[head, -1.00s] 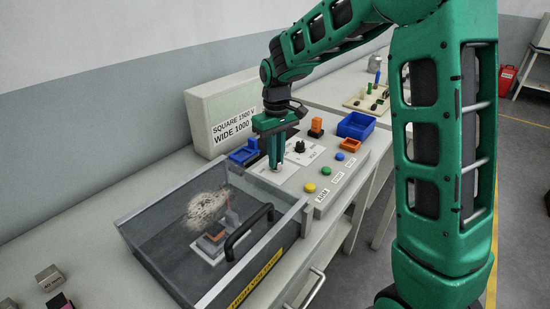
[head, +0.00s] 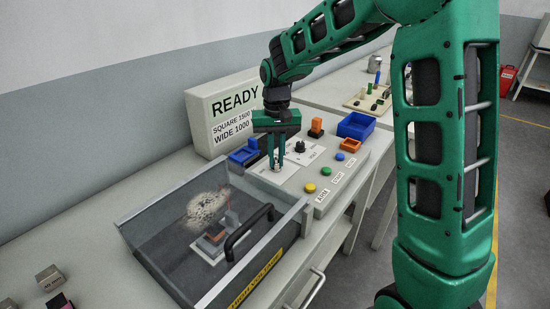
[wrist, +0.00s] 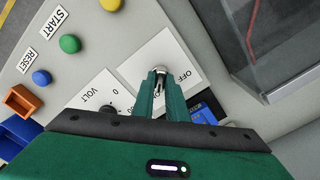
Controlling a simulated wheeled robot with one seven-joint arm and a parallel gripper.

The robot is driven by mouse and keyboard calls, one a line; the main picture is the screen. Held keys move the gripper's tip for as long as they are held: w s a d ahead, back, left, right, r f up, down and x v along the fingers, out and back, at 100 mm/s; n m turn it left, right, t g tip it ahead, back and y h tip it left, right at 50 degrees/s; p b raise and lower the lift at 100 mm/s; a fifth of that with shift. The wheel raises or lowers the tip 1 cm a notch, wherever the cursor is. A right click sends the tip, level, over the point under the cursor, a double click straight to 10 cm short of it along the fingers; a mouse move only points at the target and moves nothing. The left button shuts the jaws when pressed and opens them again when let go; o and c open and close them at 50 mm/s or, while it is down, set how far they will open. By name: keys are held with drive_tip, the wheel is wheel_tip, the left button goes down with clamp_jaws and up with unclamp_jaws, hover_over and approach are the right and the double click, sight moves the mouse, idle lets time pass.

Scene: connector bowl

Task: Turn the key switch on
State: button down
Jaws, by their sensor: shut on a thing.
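The key switch (wrist: 159,70) is a small metal key on a white plate (wrist: 185,62) marked OFF, on the sloped control panel. The other label on the plate is mostly hidden by my fingers. My gripper (head: 276,168) points down at the panel in the head view, and its green fingers are shut on the key. In the wrist view the gripper (wrist: 157,78) has its fingertips at the key. The display box (head: 233,112) behind the panel reads READY above SQUARE 1500 V and WIDE 1000.
A black VOLT knob (head: 300,146) is right of the key. Yellow (head: 310,188), green (head: 325,171) and blue (head: 340,156) buttons line the panel. A clear-walled high voltage box with a black handle (head: 249,231) stands at the front left.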

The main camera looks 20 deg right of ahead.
sight(276, 160)
drive_tip(key=shift+w+r, duration=0.15)
drive_tip(key=shift+w, duration=0.05)
drive_tip(key=c, duration=1.8)
unclamp_jaws()
drive_tip(key=shift+o, duration=0.2)
drive_tip(key=shift+s, duration=0.1)
wheel_tip(276, 160, up, 11)
drive_tip(key=shift+f, duration=0.2)
